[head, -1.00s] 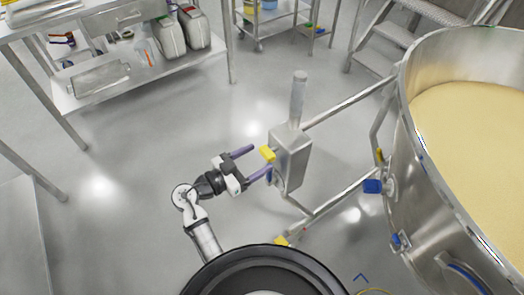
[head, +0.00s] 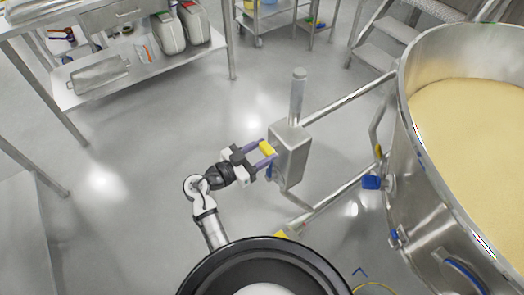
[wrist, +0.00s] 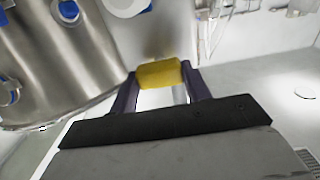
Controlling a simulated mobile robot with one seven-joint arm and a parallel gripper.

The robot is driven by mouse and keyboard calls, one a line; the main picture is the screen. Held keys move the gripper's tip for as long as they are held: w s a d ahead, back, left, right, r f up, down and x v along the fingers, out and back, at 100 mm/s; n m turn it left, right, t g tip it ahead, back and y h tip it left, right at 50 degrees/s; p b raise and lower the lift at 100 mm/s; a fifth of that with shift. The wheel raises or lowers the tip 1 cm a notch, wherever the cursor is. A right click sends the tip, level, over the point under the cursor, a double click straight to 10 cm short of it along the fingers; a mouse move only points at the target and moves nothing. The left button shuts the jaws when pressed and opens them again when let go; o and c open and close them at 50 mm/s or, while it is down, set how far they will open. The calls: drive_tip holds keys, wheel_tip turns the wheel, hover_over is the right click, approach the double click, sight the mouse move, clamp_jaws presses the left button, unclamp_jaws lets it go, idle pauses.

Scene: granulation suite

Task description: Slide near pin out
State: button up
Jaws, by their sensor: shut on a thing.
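The near pin shows as a yellow block-shaped handle (head: 267,148) at the left face of a grey metal box (head: 291,152) on a post. My gripper (head: 265,151) has its two purple fingers on either side of this handle, shut on it. In the wrist view the yellow handle (wrist: 160,74) sits between the fingertips. A thin pale shaft shows below the handle there. Whether the pin's shaft is still inside the box cannot be told.
A large steel bowl of pale powder (head: 405,135) stands at the right, with blue knobs (head: 371,182) on its wall. Metal rails (head: 345,103) join the box to the bowl's frame. A steel bench (head: 85,95) stands at the upper left. The floor between is clear.

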drive_tip(key=shift+c, duration=0.5)
drive_tip(key=shift+b+v, duration=0.9)
drive_tip(key=shift+v, duration=0.05)
drive_tip(key=shift+s+a, duration=0.25)
drive_tip(key=shift+a, duration=0.1)
drive_tip(key=o, duration=1.4)
drive_tip(key=shift+s+a, duration=0.1)
drive_tip(key=b+v, duration=0.4)
drive_tip(key=v, duration=0.9)
drive_tip(key=shift+s+a, duration=0.2)
drive_tip(key=shift+a, duration=0.1)
